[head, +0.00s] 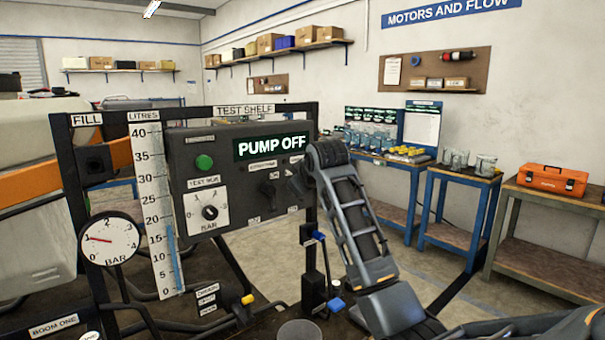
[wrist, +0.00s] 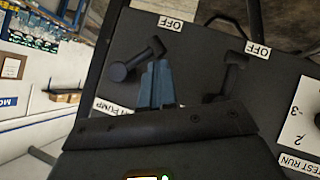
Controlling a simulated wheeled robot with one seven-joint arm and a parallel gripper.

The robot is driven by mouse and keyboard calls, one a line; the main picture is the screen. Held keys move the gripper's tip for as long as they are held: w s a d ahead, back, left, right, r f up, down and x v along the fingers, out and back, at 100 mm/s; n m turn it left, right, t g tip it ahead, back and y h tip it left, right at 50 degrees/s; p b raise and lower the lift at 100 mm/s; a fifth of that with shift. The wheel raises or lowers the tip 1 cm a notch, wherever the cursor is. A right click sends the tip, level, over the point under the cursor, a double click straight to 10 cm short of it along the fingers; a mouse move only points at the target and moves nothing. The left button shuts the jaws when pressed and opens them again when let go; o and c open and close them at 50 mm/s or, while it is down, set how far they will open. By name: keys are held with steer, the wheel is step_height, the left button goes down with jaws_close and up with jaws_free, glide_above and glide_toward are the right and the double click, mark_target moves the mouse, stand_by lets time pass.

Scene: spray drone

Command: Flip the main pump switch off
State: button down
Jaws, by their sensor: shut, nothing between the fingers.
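The grey control panel (head: 225,160) carries a display (head: 270,147) that reads PUMP OFF. In the head view my wrist and arm (head: 350,210) cover the main pump switch's area and my fingers.
A second switch (wrist: 232,75) with its own OFF label sits beside the main pump switch. The panel also has a green button (head: 204,162) and a pressure dial (head: 209,212). A blue-handled valve (head: 320,238) stands below. Blue benches (head: 455,178) stand behind at right.

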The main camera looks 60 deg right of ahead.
mark_target(303, 199)
steer(key=shift+s+d+f+n+h+b, duration=0.1)
steer(key=shift+d+f+n+h+b, duration=0.25)
steer(key=shift+f+n+h, duration=0.3)
steer(key=shift+d+f+n+h+b, duration=0.1)
steer(key=shift+f+n+h+b, duration=0.4)
steer(key=shift+h, duration=0.25)
steer(key=shift+s+d+f+n+h+b, duration=0.1)
steer(key=shift+d+f+n+h+b, duration=0.2)
steer(key=shift+f+n+h, duration=0.35)
steer(key=shift+a, duration=0.1)
steer(key=v, duration=0.7)
steer(key=shift+s+a+b, duration=0.2)
steer(key=shift+a+b, duration=0.1)
steer(key=shift+b, duration=0.15)
